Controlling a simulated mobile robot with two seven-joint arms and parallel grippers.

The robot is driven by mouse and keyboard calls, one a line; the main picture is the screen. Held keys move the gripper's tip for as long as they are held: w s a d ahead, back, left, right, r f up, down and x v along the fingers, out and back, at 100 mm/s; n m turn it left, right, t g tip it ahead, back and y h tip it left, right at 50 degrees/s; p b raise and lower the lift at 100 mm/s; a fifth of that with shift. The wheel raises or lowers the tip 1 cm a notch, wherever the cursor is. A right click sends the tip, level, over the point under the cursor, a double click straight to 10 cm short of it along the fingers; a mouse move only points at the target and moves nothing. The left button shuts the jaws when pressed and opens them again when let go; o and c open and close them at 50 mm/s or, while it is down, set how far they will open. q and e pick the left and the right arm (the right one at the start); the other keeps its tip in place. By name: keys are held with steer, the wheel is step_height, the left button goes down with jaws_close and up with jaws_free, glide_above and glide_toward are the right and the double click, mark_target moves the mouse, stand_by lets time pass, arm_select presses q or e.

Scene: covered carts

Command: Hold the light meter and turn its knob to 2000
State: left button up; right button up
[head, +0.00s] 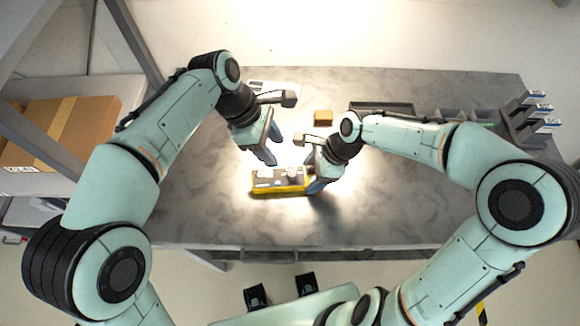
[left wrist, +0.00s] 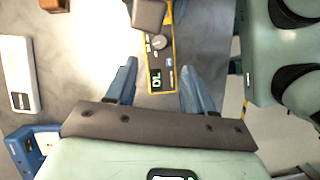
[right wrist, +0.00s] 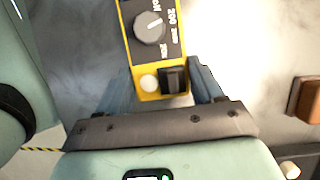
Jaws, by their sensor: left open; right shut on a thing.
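The light meter (head: 281,190) is a yellow-edged box with a dark face, lying on the grey table. Its round grey knob (right wrist: 149,27) shows in the right wrist view, with "200" printed beside it; I cannot read the setting surely. The knob also shows in the left wrist view (left wrist: 160,42), above a lit display (left wrist: 156,80). My right gripper (head: 314,184) is shut on the meter's right end, a finger on each side. My left gripper (head: 271,160) is open above the meter's left part, its fingers apart on either side of the display end and not visibly touching it.
A brown block (head: 323,117) sits behind the meter. A white item (head: 272,88) lies at the back, and a dark tray (head: 382,106) stands right of the block. Grey bins (head: 525,118) stand at the right edge. The table's front right is clear.

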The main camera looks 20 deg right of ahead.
mark_target(293, 173)
arm_select(q)
steer(key=x, duration=1)
steer(key=shift+f, duration=0.3)
jaws_close()
